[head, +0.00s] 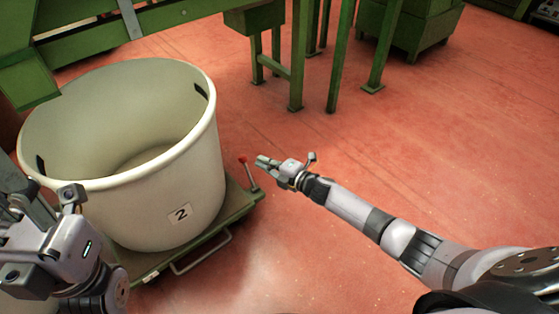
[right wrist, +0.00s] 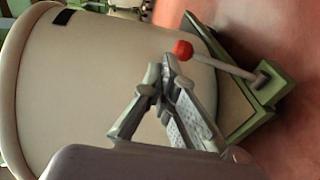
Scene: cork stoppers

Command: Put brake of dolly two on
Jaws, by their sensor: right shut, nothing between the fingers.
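A large cream tub (head: 120,200) labelled 2 stands on a green dolly (head: 240,206). A brake lever (head: 250,178) with a red ball knob (head: 242,159) rises from the dolly's right corner, leaning left. My right gripper (head: 260,162) is shut and empty, just right of the knob in the head view. In the right wrist view its closed fingertips (right wrist: 164,72) are close to the red knob (right wrist: 183,50); I cannot tell whether they touch. My left gripper (head: 62,205) is in front of the tub at lower left; its fingers are not clear.
A metal handle loop (head: 203,254) sticks out at the dolly's front edge. Green machine legs (head: 340,60) and a beam (head: 90,42) stand behind the tub. The red floor (head: 440,130) on the right is clear.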

